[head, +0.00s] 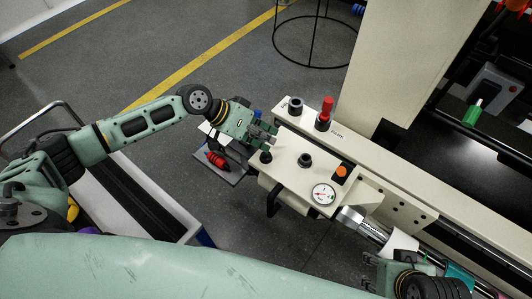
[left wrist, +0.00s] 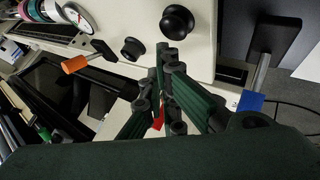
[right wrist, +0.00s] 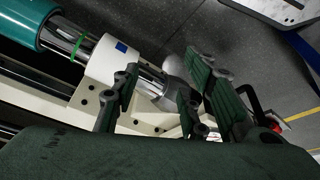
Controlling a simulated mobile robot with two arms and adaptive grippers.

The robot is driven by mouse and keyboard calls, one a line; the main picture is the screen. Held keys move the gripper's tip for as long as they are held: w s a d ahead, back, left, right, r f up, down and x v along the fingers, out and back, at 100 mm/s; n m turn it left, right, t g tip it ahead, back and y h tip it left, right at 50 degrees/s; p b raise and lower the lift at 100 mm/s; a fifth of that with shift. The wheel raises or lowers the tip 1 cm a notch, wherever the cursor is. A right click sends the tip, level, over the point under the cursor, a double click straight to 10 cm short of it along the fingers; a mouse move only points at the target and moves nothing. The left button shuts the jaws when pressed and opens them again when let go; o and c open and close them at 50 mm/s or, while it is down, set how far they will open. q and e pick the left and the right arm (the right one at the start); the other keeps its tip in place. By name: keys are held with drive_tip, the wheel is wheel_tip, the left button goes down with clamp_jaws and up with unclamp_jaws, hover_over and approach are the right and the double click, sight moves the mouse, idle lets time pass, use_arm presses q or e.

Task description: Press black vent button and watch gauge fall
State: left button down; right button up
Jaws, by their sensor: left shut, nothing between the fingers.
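A cream control panel (head: 285,175) carries two black knob-like buttons. The left black button (head: 265,157) shows as a wide mushroom head in the left wrist view (left wrist: 177,22). The other black button (head: 304,160) is smaller there (left wrist: 132,48). I cannot read which is the vent. The round white gauge (head: 323,194) is at the panel's lower right; its reading is too small to tell. My left gripper (head: 272,139) is shut and empty, just above the left button in the head view; contact is not visible. My right gripper (head: 368,271) is open and empty, below the gauge.
An orange knob (head: 341,171) sits near the gauge. A red-topped knob (head: 325,112) and another black knob (head: 296,104) stand on the rail behind. A silver cylinder (head: 362,225) lies just beyond my right gripper. A cart (head: 140,205) stands at the left.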

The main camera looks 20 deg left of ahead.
wheel_tip(320, 180, down, 8)
drive_tip(key=p, duration=0.3)
drive_tip(key=shift+w+a+g+p, duration=0.15)
drive_tip(key=shift+w+g+p, duration=0.2)
drive_tip(key=shift+w+g, duration=0.1)
idle(0.8)
